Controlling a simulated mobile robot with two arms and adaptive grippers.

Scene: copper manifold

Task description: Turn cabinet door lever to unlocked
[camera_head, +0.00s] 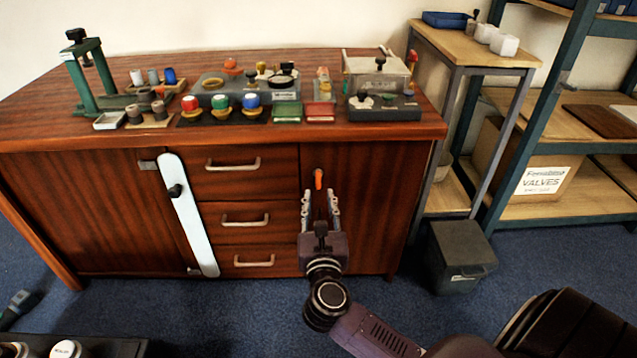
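The cabinet door lever (318,179) is a small orange handle high on the right-hand door (370,185) of the dark wooden cabinet. It stands upright, and the door is closed. My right gripper (320,197) reaches up from below in front of this door. Its two fingers are spread apart, with the fingertips just below the lever in the picture. Nothing shows between them. I cannot tell how far the fingertips are from the door in depth. My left gripper cannot be made out in the view.
Drawers with metal handles (246,220) and a white bar (188,215) with a black knob are left of the door. The cabinet top (50,125) holds valves and fixtures. A dark bin (458,255) and shelving (505,150) stand right. Blue floor lies in front.

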